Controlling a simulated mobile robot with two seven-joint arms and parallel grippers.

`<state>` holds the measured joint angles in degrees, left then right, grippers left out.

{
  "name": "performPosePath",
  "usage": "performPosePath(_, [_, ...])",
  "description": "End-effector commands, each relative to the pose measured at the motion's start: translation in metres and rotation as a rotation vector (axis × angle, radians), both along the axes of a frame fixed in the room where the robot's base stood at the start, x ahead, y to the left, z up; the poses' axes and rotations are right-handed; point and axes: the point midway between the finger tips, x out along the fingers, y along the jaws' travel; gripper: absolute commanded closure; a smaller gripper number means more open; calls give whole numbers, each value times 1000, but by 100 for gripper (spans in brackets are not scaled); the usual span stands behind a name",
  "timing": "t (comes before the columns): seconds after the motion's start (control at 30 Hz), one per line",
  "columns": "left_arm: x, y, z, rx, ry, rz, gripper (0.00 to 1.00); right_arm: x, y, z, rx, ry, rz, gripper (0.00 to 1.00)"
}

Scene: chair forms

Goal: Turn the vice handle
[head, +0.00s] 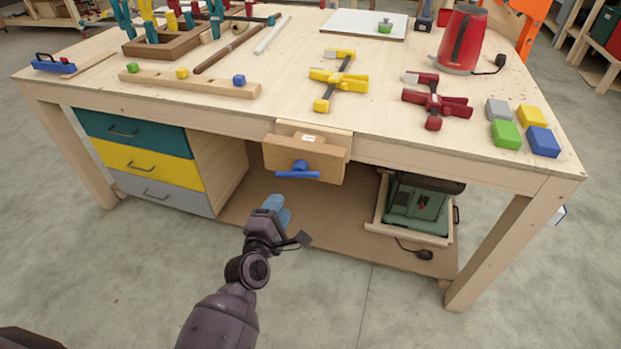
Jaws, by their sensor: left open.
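A wooden vice (305,158) is mounted on the front edge of the workbench, near its middle. Its blue handle (298,174) sticks out from the front jaw, with the bar lying roughly level. My left gripper (276,208) is in front of the bench, below and slightly left of the handle, and apart from it. Its light-blue fingertips point up toward the vice. It is open, and I see nothing between the fingers. My right gripper is not in view.
The workbench top (300,95) holds a yellow clamp (341,80), a dark red clamp (436,100), a red kettle (463,38) and coloured blocks (524,130). Drawers (150,168) stand below left, and a green machine (417,205) below right. The floor in front is clear.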

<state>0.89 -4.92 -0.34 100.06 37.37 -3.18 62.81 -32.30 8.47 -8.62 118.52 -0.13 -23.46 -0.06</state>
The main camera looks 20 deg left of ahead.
Motion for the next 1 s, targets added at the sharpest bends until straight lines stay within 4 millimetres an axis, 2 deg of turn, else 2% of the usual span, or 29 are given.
performPosePath(0.17, [16, -1, 0, -1, 0, -2, 60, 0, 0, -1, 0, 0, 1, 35])
performPosePath(0.7, [91, -4, -1, 3, 2, -1, 60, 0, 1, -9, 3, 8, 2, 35])
performPosePath(1.0, [106, -4, -1, 3, 2, -1, 60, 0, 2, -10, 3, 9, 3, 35])
